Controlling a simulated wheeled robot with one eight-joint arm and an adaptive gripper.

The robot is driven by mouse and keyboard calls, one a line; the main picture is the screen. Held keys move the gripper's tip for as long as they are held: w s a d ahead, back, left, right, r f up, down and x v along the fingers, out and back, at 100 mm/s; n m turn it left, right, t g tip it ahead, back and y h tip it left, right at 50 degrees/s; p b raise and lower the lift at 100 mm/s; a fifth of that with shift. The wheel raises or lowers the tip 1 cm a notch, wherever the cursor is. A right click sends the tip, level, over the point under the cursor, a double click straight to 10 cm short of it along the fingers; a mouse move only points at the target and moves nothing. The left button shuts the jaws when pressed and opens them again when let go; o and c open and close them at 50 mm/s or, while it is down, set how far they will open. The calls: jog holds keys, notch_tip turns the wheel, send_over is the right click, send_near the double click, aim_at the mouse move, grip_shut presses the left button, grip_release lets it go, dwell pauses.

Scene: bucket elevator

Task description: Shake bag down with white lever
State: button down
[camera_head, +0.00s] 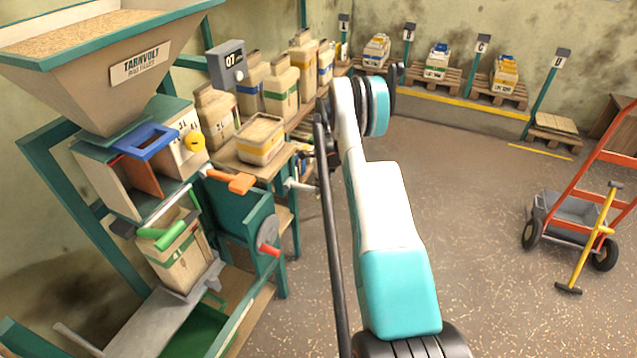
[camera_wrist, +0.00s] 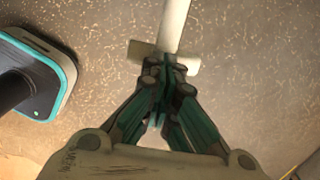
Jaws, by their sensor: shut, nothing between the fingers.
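The bag (camera_head: 175,262), tan with a green band, stands upright under the filling machine, its top near the spout. The white lever (camera_head: 299,185) sticks out to the right of the teal frame. In the wrist view the white lever (camera_wrist: 174,28) runs to a pale crosspiece at my fingertips. My gripper (camera_wrist: 164,66) is shut with its fingertips at the crosspiece; I cannot tell whether they touch. In the head view my arm mostly hides the gripper.
An orange lever (camera_head: 232,181), a green handle (camera_head: 163,236) and a red-handled crank wheel (camera_head: 262,232) sit close by on the machine. A red hand cart (camera_head: 570,215) is at right. The middle floor is clear.

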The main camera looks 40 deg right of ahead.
jog(key=shift+t, duration=0.5)
jog(key=f+b, duration=0.1)
jog(key=f, duration=0.1)
jog(key=s+f+b, duration=0.1)
jog(key=f+b, duration=0.1)
jog(key=f, duration=0.1)
jog(key=shift+d+f, duration=0.1)
jog(key=shift+d, duration=0.05)
jog(key=shift+s+f, duration=0.15)
jog(key=s+d+r+p, duration=0.2)
jog(key=s+r+p, duration=0.2)
jog(key=r, duration=0.9)
jog(key=shift+s+r, duration=0.15)
jog(key=shift+r, duration=0.2)
